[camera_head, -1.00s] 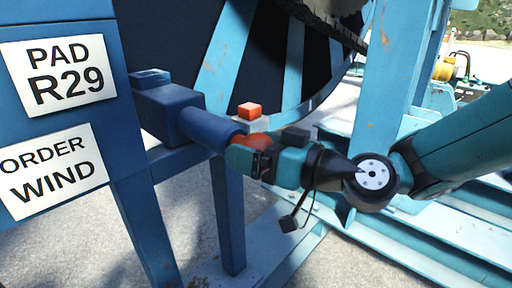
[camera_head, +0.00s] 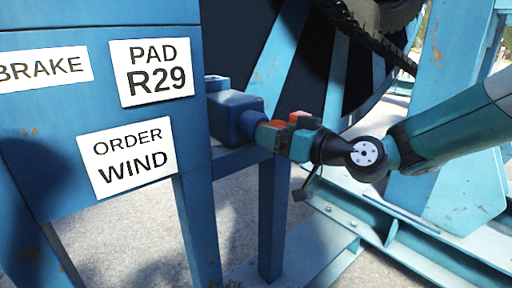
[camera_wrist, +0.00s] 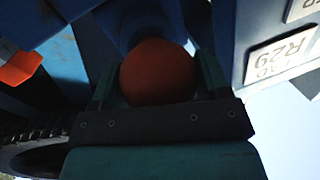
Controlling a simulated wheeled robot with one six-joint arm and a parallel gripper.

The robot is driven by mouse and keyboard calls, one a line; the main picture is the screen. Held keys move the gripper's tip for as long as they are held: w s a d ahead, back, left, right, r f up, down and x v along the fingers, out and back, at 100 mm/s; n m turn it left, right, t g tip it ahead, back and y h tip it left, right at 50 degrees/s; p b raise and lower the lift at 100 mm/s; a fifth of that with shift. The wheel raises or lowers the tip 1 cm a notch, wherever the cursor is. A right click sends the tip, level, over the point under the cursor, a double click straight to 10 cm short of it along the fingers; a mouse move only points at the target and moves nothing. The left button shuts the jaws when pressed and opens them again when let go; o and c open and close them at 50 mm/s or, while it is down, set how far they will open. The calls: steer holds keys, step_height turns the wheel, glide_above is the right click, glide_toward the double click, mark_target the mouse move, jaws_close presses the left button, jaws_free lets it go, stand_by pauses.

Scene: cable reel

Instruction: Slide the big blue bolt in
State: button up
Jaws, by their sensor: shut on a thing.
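The big blue bolt (camera_head: 257,119) is a thick round bar lying level in a square blue housing (camera_head: 232,115) on the side of the blue stand. Only a short length of it shows outside the housing. Its end is a round orange-red knob, plain in the wrist view (camera_wrist: 158,72) and mostly covered by my fingers in the head view. My gripper (camera_head: 270,136) is shut on this knob, with one finger on each side of it. In the wrist view the blue bar (camera_wrist: 145,25) runs on beyond the knob into shadow.
An orange block (camera_head: 304,119) sits just behind my gripper; it also shows at the wrist view's left (camera_wrist: 20,68). The stand carries signs, one reading "PAD R29" (camera_head: 151,72) and one "ORDER WIND" (camera_head: 128,158). A large dark reel (camera_head: 350,80) stands behind.

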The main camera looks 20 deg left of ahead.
steer(key=shift+w+a, duration=0.1)
steer(key=shift+a, duration=0.05)
steer(key=shift+r, duration=0.1)
steer(key=o, duration=1.2)
steer(key=shift+a, duration=0.1)
steer(key=shift+o, duration=0.2)
steer(key=b+v, duration=0.3)
steer(key=v, duration=1.4)
steer(key=shift+d, duration=0.2)
